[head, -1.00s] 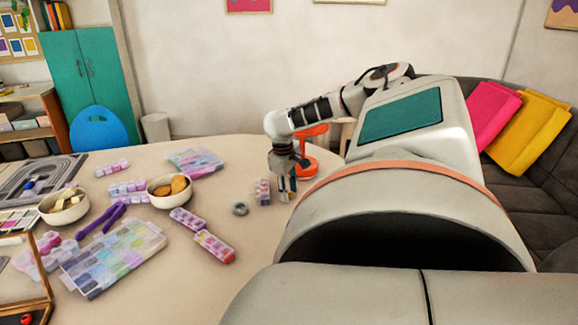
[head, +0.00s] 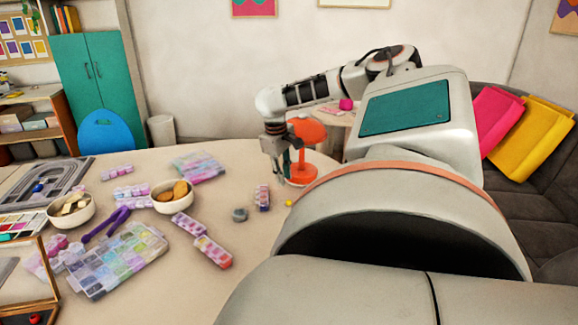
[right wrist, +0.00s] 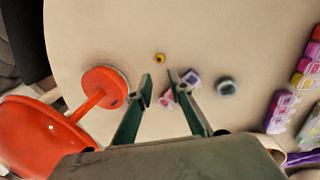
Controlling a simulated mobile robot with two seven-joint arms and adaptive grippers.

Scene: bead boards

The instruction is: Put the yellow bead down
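The small yellow bead (head: 289,202) lies on the beige table (head: 215,270), near the table's right side. It also shows in the right wrist view (right wrist: 159,58), just beyond the fingertips and apart from them. My right gripper (head: 279,181) is above the table, left of and behind the bead in the head view. In the right wrist view its two green fingers (right wrist: 159,82) are spread with nothing between them. My left gripper is not in view.
A red-orange stand (head: 300,160) rises close to my right gripper. A small bead box (head: 262,198) and a grey round piece (head: 240,215) lie left of the bead. Bead trays (head: 115,258) and bowls (head: 174,203) fill the table's left half.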

